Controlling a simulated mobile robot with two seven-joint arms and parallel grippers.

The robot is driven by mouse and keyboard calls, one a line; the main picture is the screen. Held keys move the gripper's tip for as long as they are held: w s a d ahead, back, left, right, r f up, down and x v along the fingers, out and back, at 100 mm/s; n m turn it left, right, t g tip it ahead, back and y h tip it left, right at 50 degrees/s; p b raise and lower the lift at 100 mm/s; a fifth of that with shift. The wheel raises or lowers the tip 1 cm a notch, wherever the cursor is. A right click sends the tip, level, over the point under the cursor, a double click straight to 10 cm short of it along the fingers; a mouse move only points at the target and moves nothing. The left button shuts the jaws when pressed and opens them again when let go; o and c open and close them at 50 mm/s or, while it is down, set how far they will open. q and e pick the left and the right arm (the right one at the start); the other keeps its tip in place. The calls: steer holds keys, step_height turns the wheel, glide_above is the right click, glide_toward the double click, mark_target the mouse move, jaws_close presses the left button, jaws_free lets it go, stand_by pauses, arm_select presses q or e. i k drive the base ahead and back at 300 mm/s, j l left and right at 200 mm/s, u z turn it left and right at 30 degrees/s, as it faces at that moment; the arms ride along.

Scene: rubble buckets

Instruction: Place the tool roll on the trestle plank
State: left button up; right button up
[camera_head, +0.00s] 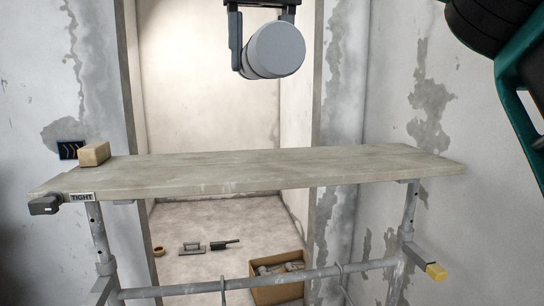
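The tool roll (272,51) is a grey cylinder at the top middle of the head view, its round end facing me. A dark gripper (263,40), which I take to be my right one, is shut around it from above. One finger shows along the roll's left side; the other is mostly hidden. The roll is held in the air, well apart from the trestle plank (260,170). The plank is a long, grey-brown board lying level across metal supports. My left gripper is not in view.
A tan block (94,153) sits on the plank's left end; the rest of its top is clear. A dark clamp (44,205) and a "TIGHT" label (82,197) are at its left front. Below are a cardboard box (277,290), a trowel (192,248) and a tape roll (159,251).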

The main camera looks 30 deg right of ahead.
mark_target(290, 161)
steer(key=i+l, duration=0.75)
steer(key=l, duration=0.15)
